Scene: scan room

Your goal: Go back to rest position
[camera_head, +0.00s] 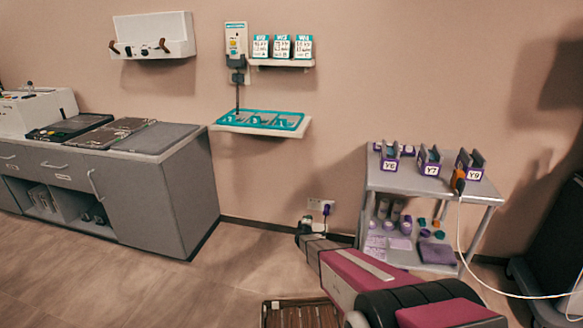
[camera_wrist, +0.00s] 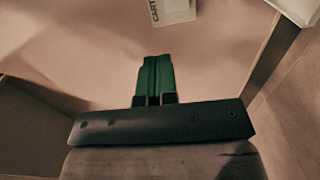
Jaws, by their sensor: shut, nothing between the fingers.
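My gripper (camera_wrist: 154,80) shows in the wrist view with its two green fingers together, shut and empty. In the head view my gripper (camera_head: 306,226) is small, at the far end of my maroon and black arm. It appears in front of the lower wall, left of the grey cart (camera_head: 425,184). The fingers' details are too small to make out there.
A grey cabinet (camera_head: 172,190) stands left. A wall shelf (camera_head: 262,130) holds a teal tray. Purple holders marked Y6, Y7 (camera_head: 430,163) and Y9, and an orange-handled tool (camera_head: 458,182) with a white cable, sit on the cart. Open floor (camera_head: 215,285) lies between.

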